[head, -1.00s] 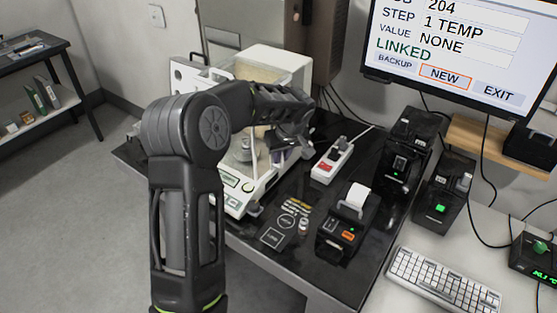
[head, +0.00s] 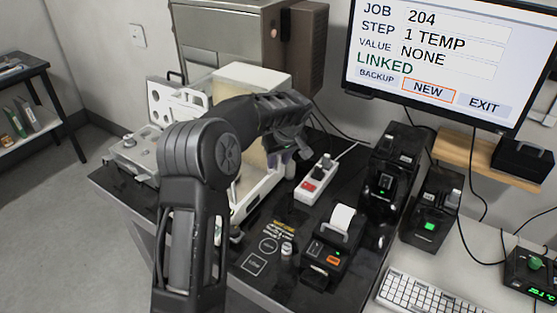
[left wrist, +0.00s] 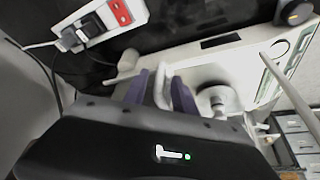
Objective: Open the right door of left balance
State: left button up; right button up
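The left balance (head: 246,198) is a white weighing balance with a boxy glass draft shield on the dark table, partly hidden behind my left arm. Its pan area (left wrist: 216,98) shows as a round pale part in the left wrist view. My left gripper (head: 287,150) reaches across to the right side of the balance. In the left wrist view, its purple-grey fingers (left wrist: 160,90) stand apart on either side of a white upright handle (left wrist: 162,84) at the balance's side. A narrow gap seems to show beside the handle. The right door's pane is hard to make out. My right gripper is out of view.
A power strip (head: 314,183) with a red switch lies close right of the balance. A small printer (head: 334,246) and black devices (head: 391,170) stand farther right. Another instrument (head: 133,155) is at the left. A monitor (head: 440,62) hangs above.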

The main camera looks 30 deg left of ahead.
pick_arm(q)
jog(key=b+v, duration=0.1)
jog(key=v, duration=0.6)
jog(key=shift+r, duration=0.35)
jog(key=shift+s+d+f, duration=0.1)
jog(key=shift+s+d, duration=0.05)
jog(key=shift+s, duration=0.1)
